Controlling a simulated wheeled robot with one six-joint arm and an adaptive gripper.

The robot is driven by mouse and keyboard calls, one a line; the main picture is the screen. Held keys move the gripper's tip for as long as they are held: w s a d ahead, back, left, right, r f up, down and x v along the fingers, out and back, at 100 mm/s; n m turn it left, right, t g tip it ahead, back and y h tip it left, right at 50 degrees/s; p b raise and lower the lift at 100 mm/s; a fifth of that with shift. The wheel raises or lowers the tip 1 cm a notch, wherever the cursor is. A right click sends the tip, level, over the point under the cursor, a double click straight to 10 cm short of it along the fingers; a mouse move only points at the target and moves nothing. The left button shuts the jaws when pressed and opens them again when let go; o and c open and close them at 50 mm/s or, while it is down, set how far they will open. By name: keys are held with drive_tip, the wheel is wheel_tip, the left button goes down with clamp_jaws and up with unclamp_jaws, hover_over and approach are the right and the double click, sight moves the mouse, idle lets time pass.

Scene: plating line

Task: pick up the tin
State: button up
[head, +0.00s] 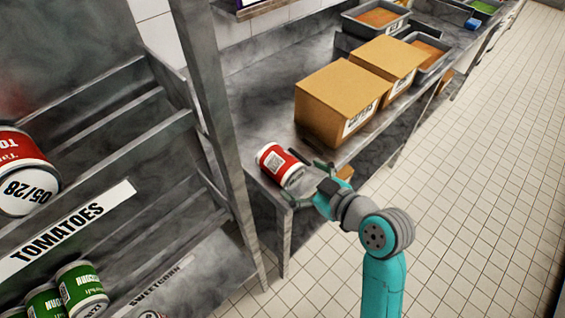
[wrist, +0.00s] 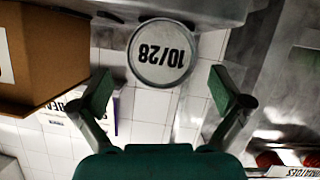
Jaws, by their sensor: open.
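In the wrist view the round end of the tin (wrist: 163,52) shows, marked 10/28, ahead of and between the fingertips. My gripper (head: 304,180) is at the tin's right side in the head view. In the wrist view my gripper (wrist: 168,92) is open, with one green-padded finger on each side and nothing held. I cannot tell whether a finger touches the tin.
Two cardboard boxes (head: 340,98) stand on the counter behind the tin. A metal post (head: 212,100) and a rack labelled TOMATOES (head: 70,228) are on the left. Food trays (head: 376,17) stand at the far end. The tiled floor (head: 490,150) on the right is clear.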

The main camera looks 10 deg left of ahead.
sight(285, 169)
drive_tip(key=shift+x, duration=3.35)
drive_tip(key=shift+s, duration=0.1)
drive_tip(key=shift+c, duration=0.3)
drive_tip(key=c, duration=1.5)
drive_tip(key=shift+r, duration=5.05)
